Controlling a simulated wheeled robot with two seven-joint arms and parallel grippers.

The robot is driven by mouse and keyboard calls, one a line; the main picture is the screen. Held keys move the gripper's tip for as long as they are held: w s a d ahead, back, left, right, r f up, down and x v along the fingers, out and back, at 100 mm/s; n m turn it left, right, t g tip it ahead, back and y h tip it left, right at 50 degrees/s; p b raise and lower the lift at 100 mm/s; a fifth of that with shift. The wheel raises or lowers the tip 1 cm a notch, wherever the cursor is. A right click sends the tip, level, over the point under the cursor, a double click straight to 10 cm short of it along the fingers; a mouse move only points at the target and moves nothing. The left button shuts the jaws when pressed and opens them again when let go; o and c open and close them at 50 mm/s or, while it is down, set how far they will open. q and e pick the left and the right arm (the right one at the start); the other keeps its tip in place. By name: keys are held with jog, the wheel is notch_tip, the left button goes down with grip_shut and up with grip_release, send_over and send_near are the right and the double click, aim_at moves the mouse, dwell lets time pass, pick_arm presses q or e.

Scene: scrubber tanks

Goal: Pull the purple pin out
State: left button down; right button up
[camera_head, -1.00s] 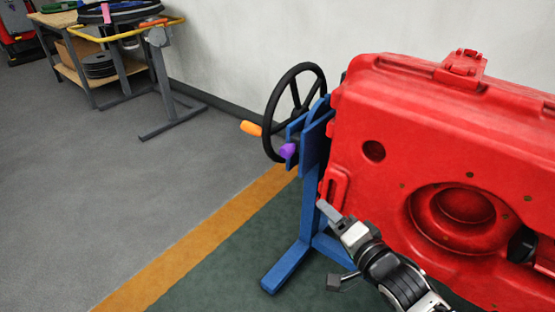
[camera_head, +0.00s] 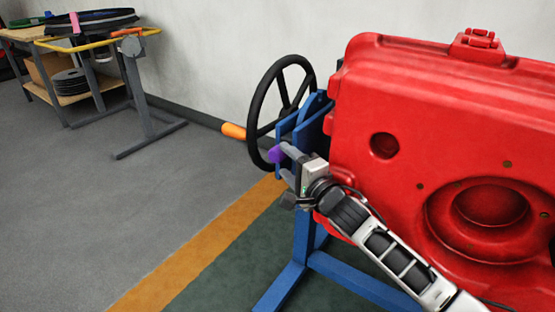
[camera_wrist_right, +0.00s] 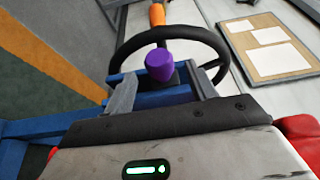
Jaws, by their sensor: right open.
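The purple pin (camera_head: 276,154) sticks out of the blue stand's bracket (camera_head: 287,127), beside the black handwheel. My right gripper (camera_head: 285,163) is at the bracket, its fingers reaching toward the pin. In the right wrist view, the purple pin (camera_wrist_right: 159,65) shows between and just beyond the two grey fingers of my right gripper (camera_wrist_right: 160,88). The fingers are apart, with a visible gap on each side of the pin. The pin's shaft is hidden. My left gripper is not in view.
The black handwheel (camera_head: 251,120) with an orange handle (camera_head: 233,131) stands close behind the pin. A large red tank (camera_head: 420,110) fills the right, on the blue stand (camera_head: 302,250). Open floor (camera_head: 120,205) lies left. A workbench (camera_head: 45,60) stands far left.

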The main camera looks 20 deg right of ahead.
aim_at(277, 154)
jog(key=b+x, duration=0.1)
jog(key=x, duration=0.3)
jog(key=shift+w+a, duration=0.15)
jog(key=shift+w, duration=0.2)
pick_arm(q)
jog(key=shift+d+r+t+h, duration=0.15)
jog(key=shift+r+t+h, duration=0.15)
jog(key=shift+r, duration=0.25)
